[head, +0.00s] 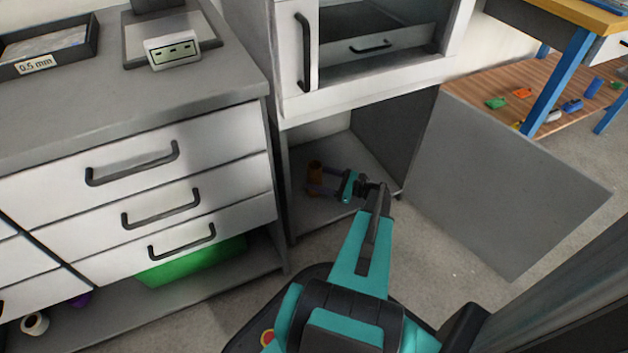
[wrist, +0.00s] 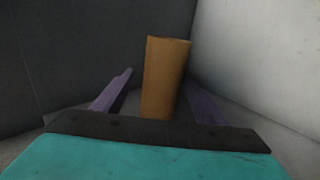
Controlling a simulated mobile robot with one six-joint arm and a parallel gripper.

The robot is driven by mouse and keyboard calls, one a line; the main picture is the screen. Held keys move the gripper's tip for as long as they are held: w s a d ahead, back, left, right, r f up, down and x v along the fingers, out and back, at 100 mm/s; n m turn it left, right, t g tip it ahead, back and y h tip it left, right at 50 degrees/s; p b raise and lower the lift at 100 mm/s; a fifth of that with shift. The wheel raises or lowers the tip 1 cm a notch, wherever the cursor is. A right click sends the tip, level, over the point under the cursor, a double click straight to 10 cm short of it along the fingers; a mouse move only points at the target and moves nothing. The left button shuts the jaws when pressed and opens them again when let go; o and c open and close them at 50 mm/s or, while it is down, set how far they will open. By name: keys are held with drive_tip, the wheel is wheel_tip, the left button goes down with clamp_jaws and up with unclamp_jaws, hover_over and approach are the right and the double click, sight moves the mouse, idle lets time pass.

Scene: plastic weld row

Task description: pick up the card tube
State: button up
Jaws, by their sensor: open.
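The card tube (wrist: 165,78) is a brown upright cylinder. In the head view the tube (head: 315,171) stands inside the low open cupboard, towards its left side. My gripper (head: 322,181) reaches into the cupboard through the open front. In the wrist view my gripper (wrist: 160,92) is open, with one purple finger on each side of the tube and visible gaps between. The tube's lower end is hidden behind the dark gripper body. I cannot tell how far the fingertips reach along it.
The cupboard door (head: 520,185) stands swung open on the right. A drawer unit (head: 150,190) is close on the left, with a green bin (head: 190,262) below it. An upper compartment (head: 370,50) sits above the opening. The cupboard walls are close around my gripper.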

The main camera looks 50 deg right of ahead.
drive_tip(key=shift+b+x, duration=0.95)
drive_tip(key=shift+x, duration=0.25)
drive_tip(key=shift+b+x, duration=0.55)
drive_tip(key=shift+x, duration=0.85)
drive_tip(key=shift+d, duration=0.15)
drive_tip(key=shift+c, duration=0.5)
drive_tip(key=c, duration=1)
